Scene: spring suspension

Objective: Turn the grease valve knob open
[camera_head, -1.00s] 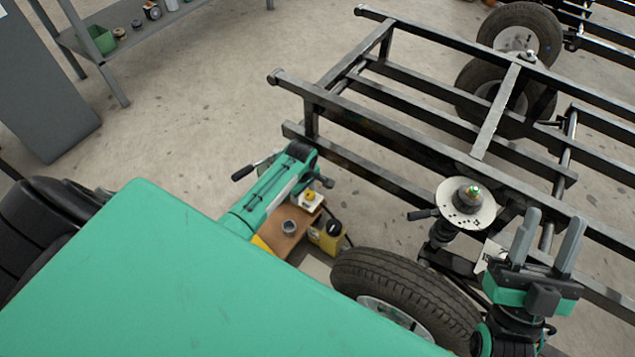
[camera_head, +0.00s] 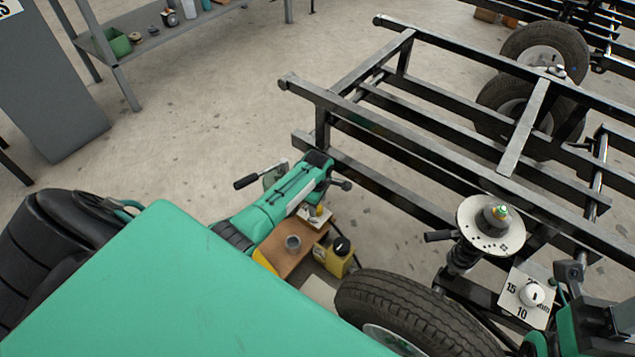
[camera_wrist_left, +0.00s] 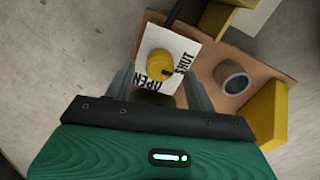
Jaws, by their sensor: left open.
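The yellow grease valve knob (camera_wrist_left: 160,64) sits on a white plate (camera_wrist_left: 178,48) lettered OPEN and SHUT. A dark mark on the knob points to the lower right, nearer SHUT. My left gripper (camera_wrist_left: 160,88) is open; its two grey fingers are on either side of the knob in this view, and I cannot tell whether they touch it. In the head view the knob (camera_head: 316,211) is small, beside the green arm, and the left fingers are hard to make out.
A tyre (camera_head: 415,310), a black frame (camera_head: 430,155) and a spring strut with a round plate (camera_head: 490,225) lie to the right.

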